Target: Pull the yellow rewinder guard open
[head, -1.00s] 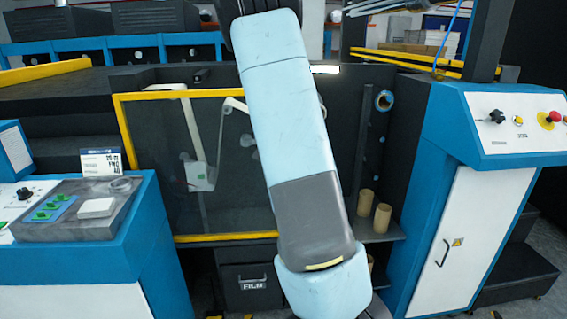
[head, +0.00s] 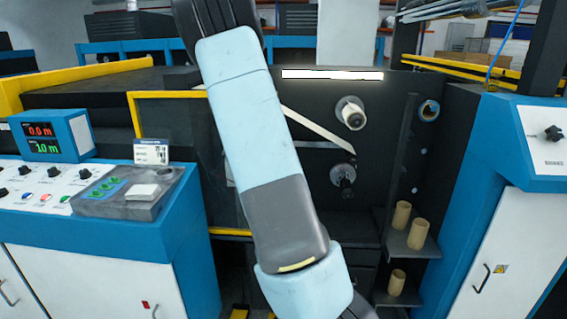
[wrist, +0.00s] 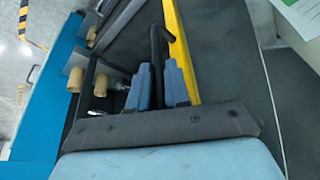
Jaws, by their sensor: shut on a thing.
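The yellow rewinder guard, a yellow-framed see-through panel, shows its top left corner (head: 135,97) in the head view, left of my arm. Its right edge is hidden behind my arm there. In the wrist view its yellow edge bar (wrist: 181,45) runs beside a dark bar handle (wrist: 156,42). My gripper (wrist: 157,72) is shut on this handle, with one blue-grey finger on each side. The gripper itself is hidden in the head view. A white film strip and roller ends (head: 350,113) show uncovered right of my arm.
A blue control console (head: 125,228) stands close on the left and a blue-and-white cabinet (head: 520,225) on the right. Cardboard cores (head: 402,215) stand on shelves beside the rewinder; cores (wrist: 75,80) also show near my gripper in the wrist view.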

